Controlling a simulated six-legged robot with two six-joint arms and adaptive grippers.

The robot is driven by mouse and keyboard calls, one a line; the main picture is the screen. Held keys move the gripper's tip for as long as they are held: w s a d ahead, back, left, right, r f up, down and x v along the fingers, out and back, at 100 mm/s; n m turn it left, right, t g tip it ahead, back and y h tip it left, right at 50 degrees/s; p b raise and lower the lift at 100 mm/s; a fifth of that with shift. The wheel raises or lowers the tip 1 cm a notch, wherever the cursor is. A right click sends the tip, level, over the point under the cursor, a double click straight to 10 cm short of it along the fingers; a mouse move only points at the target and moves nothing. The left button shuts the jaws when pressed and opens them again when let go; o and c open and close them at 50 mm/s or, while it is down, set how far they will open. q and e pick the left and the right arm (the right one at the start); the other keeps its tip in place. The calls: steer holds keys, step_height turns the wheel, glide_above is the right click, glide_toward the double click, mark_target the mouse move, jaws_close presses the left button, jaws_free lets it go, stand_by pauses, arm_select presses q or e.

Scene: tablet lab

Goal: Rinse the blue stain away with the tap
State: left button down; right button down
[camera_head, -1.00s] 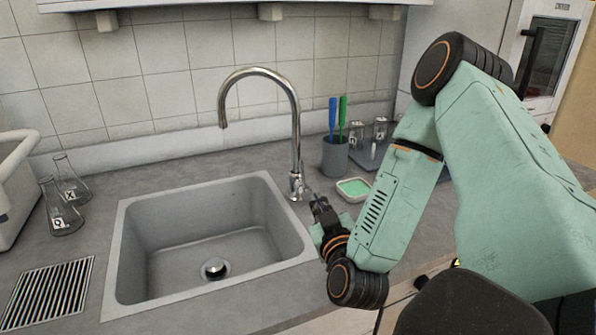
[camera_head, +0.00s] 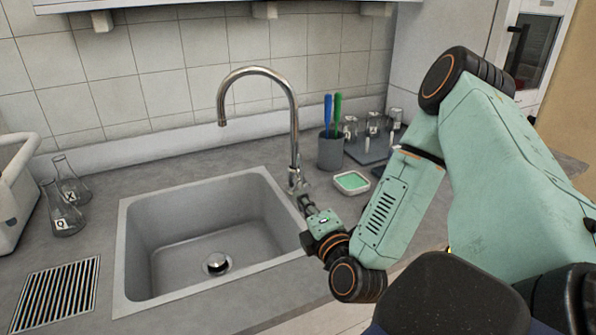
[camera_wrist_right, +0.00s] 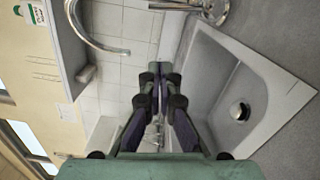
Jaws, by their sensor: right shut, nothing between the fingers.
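The chrome tap (camera_head: 294,130) stands behind the right back corner of the grey sink (camera_head: 122,250), its curved spout reaching over the basin. No water stream shows. The sink has a round drain (camera_head: 217,263), and I see no blue stain in the visible basin. My right gripper (camera_head: 305,203) is shut and empty, beside the tap's base at the sink's right edge; I cannot tell whether it touches the tap's lever. In the right wrist view its fingers (camera_wrist_right: 161,78) are together, with the tap spout (camera_wrist_right: 85,35) and the sink's drain (camera_wrist_right: 239,111) apart from them. My left gripper is out of view.
Right of the tap are a dish with a green content (camera_head: 351,182), a grey cup (camera_head: 331,153) with blue and green handles, and a tray of glassware (camera_head: 374,150). Flasks (camera_head: 64,212) and a striped drain grate (camera_head: 57,293) are at the left.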

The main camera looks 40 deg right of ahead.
mark_target(301, 173)
steer(key=w+d+b, duration=0.1)
steer(key=w+d, duration=0.6)
steer(key=w, duration=0.2)
steer(key=shift+r, duration=0.4)
steer(key=shift+a, duration=0.1)
